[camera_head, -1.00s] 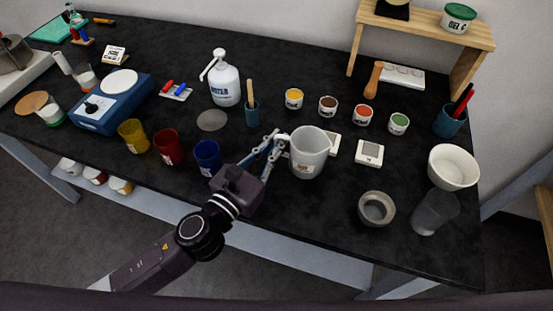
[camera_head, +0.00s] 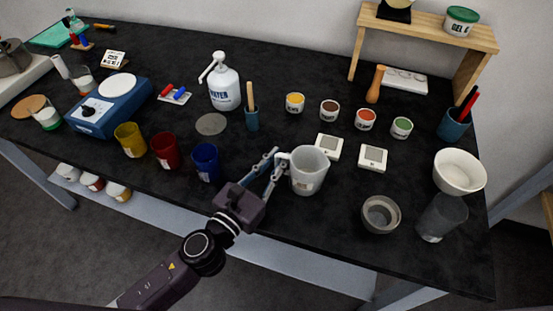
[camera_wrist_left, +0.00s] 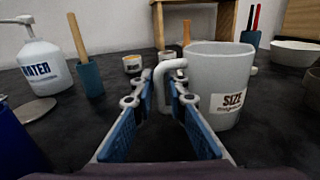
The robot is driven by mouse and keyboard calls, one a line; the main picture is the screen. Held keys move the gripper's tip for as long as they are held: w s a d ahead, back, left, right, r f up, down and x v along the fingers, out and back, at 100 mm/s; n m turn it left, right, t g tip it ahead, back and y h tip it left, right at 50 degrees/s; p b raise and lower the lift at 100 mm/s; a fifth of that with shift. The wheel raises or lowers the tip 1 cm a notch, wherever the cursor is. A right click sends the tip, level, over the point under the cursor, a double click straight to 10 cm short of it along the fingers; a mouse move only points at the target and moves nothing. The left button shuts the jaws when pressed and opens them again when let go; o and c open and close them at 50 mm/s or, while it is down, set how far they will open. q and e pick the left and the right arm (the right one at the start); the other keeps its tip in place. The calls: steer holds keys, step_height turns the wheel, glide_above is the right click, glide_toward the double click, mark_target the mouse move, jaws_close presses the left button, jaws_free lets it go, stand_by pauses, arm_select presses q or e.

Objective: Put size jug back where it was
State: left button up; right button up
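The size jug (camera_head: 309,172) is a pale grey jug with a handle on its left side. It stands upright on the black bench near the front edge. In the left wrist view the jug (camera_wrist_left: 214,88) shows its "SIZE" label at the right of centre. My left gripper (camera_head: 281,157) is beside the jug, at its handle. In the left wrist view the gripper's fingers (camera_wrist_left: 160,84) are spread, with the handle (camera_wrist_left: 163,92) between the tips. Whether a finger touches the handle I cannot tell. My right gripper is not in view.
Two white scales (camera_head: 328,147) (camera_head: 373,157) lie behind and right of the jug. A blue cup (camera_head: 206,163) stands left of my gripper. A grey bowl (camera_head: 380,214), a white bowl (camera_head: 459,172) and a clear beaker (camera_head: 440,217) stand at the right.

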arm_select(q)
steer(key=shift+o, duration=0.9)
steer(key=shift+r, duration=0.25)
steer(key=b+v, duration=0.1)
steer(key=v, duration=0.2)
steer(key=b+v, duration=0.1)
steer(key=v, duration=0.2)
steer(key=b+v, duration=0.1)
steer(key=v, duration=0.3)
steer(key=shift+s+f, duration=0.1)
steer(key=shift+f, duration=0.2)
steer(key=shift+s+a+r+b, duration=0.25)
steer(key=shift+s+a+b, duration=0.35)
steer(key=shift+s, duration=0.15)
